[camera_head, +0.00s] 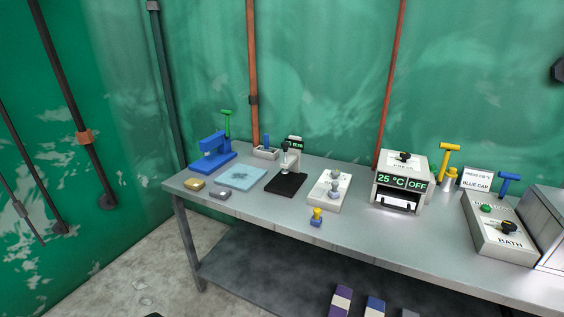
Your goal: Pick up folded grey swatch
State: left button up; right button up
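A small grey block-like piece (219,194) lies at the front left edge of the metal table (300,222), just right of a yellow piece (194,184) and in front of a light blue sheet (241,177). It looks like the folded grey swatch, but it is too small to make out folds. Another grey item (410,313) shows partly at the bottom edge of the picture, below the table top, cut off by the frame.
A blue press (211,153) and a black-based stand (287,183) stand near the grey piece. The front middle is mostly clear.

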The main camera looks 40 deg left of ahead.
aim_at(221, 193)
jog(key=u, duration=1.95)
jog(key=z, duration=0.7)
jog(key=i+j+z, duration=0.1)
jog(key=j+z, duration=1.55)
jog(key=k+j, duration=0.15)
jog(key=j, duration=0.2)
jog(key=k+j+z, duration=0.1)
jog(key=j, duration=0.25)
jog(key=k+j, duration=0.15)
jog(key=j, duration=0.2)
jog(key=k+j, duration=0.15)
jog(key=j, duration=0.2)
jog(key=k+j+z, duration=0.1)
jog(key=j, duration=0.25)
